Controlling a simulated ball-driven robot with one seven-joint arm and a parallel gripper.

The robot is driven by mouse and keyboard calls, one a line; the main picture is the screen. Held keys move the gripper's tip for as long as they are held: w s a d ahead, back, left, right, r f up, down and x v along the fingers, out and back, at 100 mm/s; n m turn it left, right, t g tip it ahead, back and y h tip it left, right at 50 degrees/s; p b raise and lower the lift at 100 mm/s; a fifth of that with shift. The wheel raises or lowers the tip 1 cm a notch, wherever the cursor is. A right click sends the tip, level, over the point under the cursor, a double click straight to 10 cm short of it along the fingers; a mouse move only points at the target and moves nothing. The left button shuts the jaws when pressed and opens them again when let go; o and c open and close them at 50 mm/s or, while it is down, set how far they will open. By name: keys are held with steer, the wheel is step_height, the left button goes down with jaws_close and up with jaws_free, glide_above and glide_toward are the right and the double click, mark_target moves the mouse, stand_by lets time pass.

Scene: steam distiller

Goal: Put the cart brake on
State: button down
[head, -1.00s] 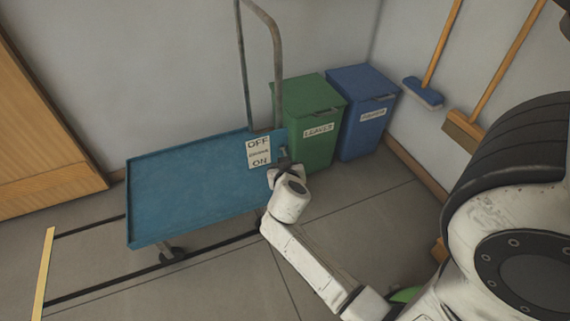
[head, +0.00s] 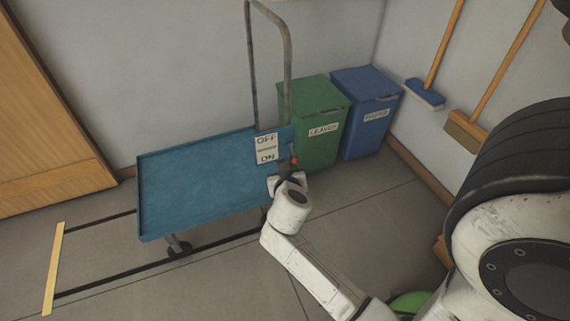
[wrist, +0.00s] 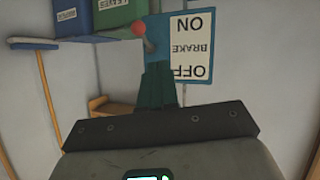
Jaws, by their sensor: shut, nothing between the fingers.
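The blue cart (head: 190,190) stands by the wall with its tall grey handle at the right end. A white brake sign (head: 267,148) on it reads OFF above ON; it shows upside down in the wrist view (wrist: 191,48). The brake lever's red knob (head: 295,160) is just right of the sign, level with the word ON; it also shows in the wrist view (wrist: 139,28). My gripper (head: 284,176) is just below the knob, apart from it as far as I can tell. Its dark fingers (wrist: 158,84) are shut and empty.
A green LEAVES bin (head: 316,115) and a blue PAPER bin (head: 366,105) stand behind the cart's right end. Two brooms (head: 425,93) lean at the right wall. Black floor lines and a yellow strip (head: 54,268) mark the floor. Floor right of the cart is open.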

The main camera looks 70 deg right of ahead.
steer(key=s+a, duration=0.2)
steer(key=a, duration=0.4)
steer(key=shift+s+r, duration=0.2)
steer(key=shift+r, duration=0.2)
steer(key=s+a+f+n+g+y, duration=0.25)
steer(key=a+n+y, duration=0.35)
steer(key=a, duration=0.4)
steer(key=s+a+f+n+g+y, duration=0.1)
steer(key=s+a+f+n+y, duration=0.4)
steer(key=a, duration=0.6)
step_height(320, 180, up, 22)
steer(key=w+y+p, duration=0.1)
steer(key=p, duration=1.9)
steer(key=shift+w+d+n+p, duration=0.2)
steer(key=shift+w+n+p, duration=0.1)
steer(key=shift+n, duration=0.1)
